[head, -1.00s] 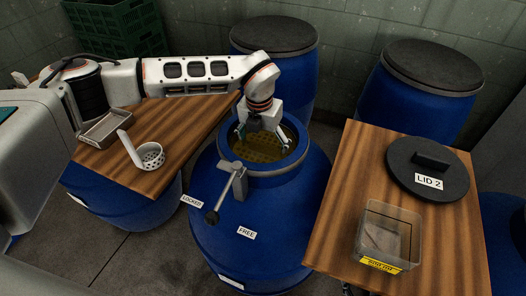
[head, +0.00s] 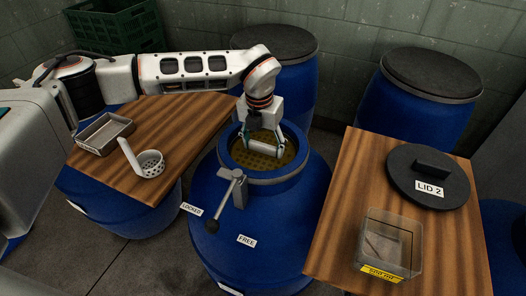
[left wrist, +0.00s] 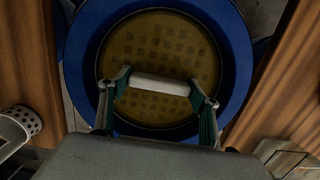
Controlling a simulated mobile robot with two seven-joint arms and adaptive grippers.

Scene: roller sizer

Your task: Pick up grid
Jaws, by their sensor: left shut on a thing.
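The grid (head: 258,162) is a yellowish round plate with rows of square holes, inside the mouth of the central blue barrel (head: 262,228). In the left wrist view the grid (left wrist: 160,42) lies level within the blue rim, and a white bar-shaped handle (left wrist: 160,84) crosses above it. My left gripper (head: 266,151) reaches down into the barrel mouth. Its fingers are shut on the two ends of the handle; the left wrist view also shows my left gripper (left wrist: 159,86) there. I cannot tell whether the grid is lifted off its seat. My right gripper is not in view.
A lever (head: 231,195) stands at the barrel's front rim near "LOCKED" and "FREE" labels. The left table holds a metal tray (head: 104,134) and a white strainer cup (head: 150,164). The right table holds a black lid (head: 428,180) and a clear box (head: 388,245). Barrels stand behind.

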